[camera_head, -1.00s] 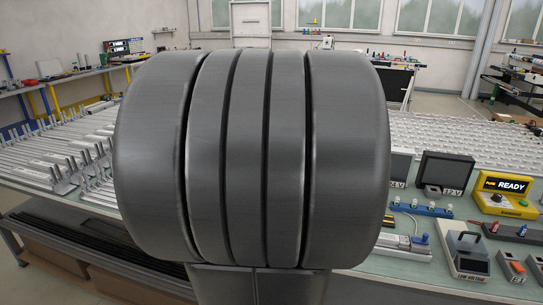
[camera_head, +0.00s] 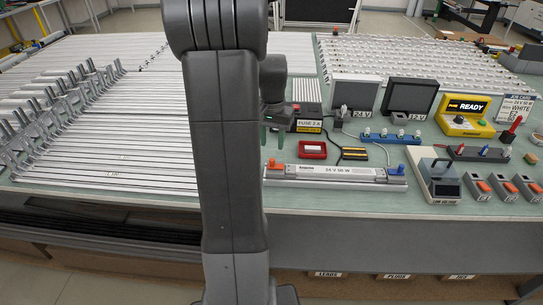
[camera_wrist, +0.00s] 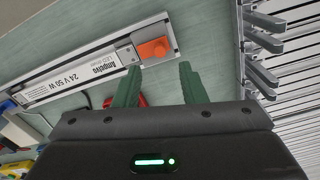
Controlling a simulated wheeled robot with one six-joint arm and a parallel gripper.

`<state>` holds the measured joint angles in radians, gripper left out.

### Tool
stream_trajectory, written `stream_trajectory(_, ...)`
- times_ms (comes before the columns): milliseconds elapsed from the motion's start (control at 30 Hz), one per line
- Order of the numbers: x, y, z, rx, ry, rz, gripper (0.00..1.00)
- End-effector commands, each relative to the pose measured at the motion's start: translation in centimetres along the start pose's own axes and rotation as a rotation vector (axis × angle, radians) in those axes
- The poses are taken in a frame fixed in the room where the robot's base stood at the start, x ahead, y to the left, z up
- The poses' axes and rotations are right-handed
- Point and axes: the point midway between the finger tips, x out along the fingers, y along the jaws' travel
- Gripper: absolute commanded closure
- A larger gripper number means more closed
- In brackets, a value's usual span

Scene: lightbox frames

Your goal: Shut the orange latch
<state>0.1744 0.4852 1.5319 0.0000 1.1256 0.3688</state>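The orange latch (camera_head: 276,165) is at the left end of a long pale LED driver (camera_head: 335,172) marked 24 V 50 W, near the bench's front edge. In the wrist view the orange latch (camera_wrist: 153,49) shows as a small block at the driver's end, just beyond my fingertips. Whether it stands raised or flat is hard to tell. My gripper (camera_wrist: 160,68) has two green fingers, spread apart with nothing between them. In the head view my gripper (camera_head: 275,136) is partly hidden by my arm, behind and above the latch.
A blue latch (camera_head: 401,169) is at the driver's right end. A red tray (camera_head: 313,150) and a fuse box (camera_head: 307,122) lie behind the driver. Metal rails (camera_head: 110,165) with upright clamps fill the left side. A hinged low-voltage unit (camera_head: 440,184) stands to the right.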

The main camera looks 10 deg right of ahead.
Motion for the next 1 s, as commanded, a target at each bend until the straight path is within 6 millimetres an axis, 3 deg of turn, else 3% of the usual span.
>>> stream_trajectory(100, 2.5, 0.0, 0.1, 0.0, -0.004, 0.002, 0.62)
stream_trajectory(300, 5.6, 0.0, 0.1, -0.001, -0.003, 0.001, 0.62)
stream_trajectory(500, 6.8, 0.0, 0.0, -0.001, 0.001, 0.0, 0.62)
stream_trajectory(767, 6.9, 0.0, 0.0, -0.001, 0.001, 0.0, 0.62)
stream_trajectory(967, 6.9, 0.0, 0.0, -0.001, 0.001, 0.0, 1.0)
stream_trajectory(1000, 6.9, 0.0, 0.0, -0.001, 0.001, 0.0, 1.0)
